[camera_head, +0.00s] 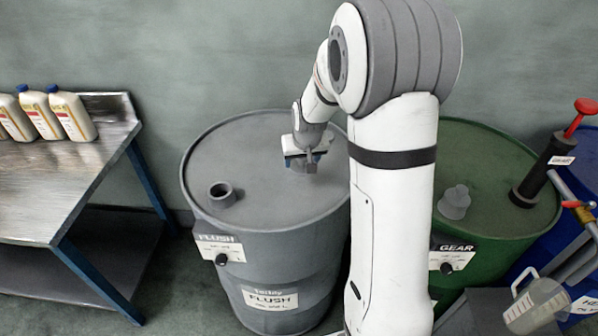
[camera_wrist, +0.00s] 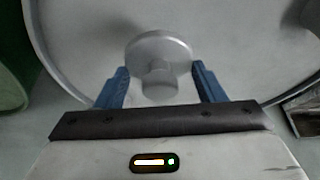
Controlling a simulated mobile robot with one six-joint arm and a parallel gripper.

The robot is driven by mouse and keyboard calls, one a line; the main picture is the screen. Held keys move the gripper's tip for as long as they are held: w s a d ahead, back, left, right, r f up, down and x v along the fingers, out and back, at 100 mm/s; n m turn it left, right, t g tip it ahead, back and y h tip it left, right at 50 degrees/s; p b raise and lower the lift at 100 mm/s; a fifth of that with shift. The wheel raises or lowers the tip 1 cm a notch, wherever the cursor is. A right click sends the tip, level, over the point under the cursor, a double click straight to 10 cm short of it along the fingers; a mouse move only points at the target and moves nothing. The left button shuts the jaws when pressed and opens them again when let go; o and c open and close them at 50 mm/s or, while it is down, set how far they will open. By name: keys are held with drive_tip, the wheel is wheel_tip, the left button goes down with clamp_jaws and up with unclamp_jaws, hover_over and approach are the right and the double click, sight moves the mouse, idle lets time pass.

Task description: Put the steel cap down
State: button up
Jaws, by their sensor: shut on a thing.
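The steel cap (camera_wrist: 160,58) is a grey disc with a round knob, seen between the blue fingers of my gripper (camera_wrist: 160,82) in the wrist view. My gripper is shut on it. In the head view my gripper (camera_head: 304,163) points down over the right part of the grey FLUSH drum's top (camera_head: 255,150), with the cap mostly hidden at the fingertips. I cannot tell whether the cap touches the drum top. The drum's open neck (camera_head: 222,192) stands at the front left of the top, apart from my gripper.
A green GEAR drum (camera_head: 480,150) with a grey cap-like fitting (camera_head: 454,202) and a black pump (camera_head: 540,170) with a red handle stands to the right. A clear jug (camera_head: 538,305) is at lower right. A metal workbench (camera_head: 60,180) with several bottles (camera_head: 72,114) stands left. The drum top's middle is clear.

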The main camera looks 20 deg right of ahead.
sight(303, 167)
drive_tip(key=shift+f, duration=2.05)
drive_tip(key=shift+f, duration=0.15)
drive_tip(key=o, duration=1.1)
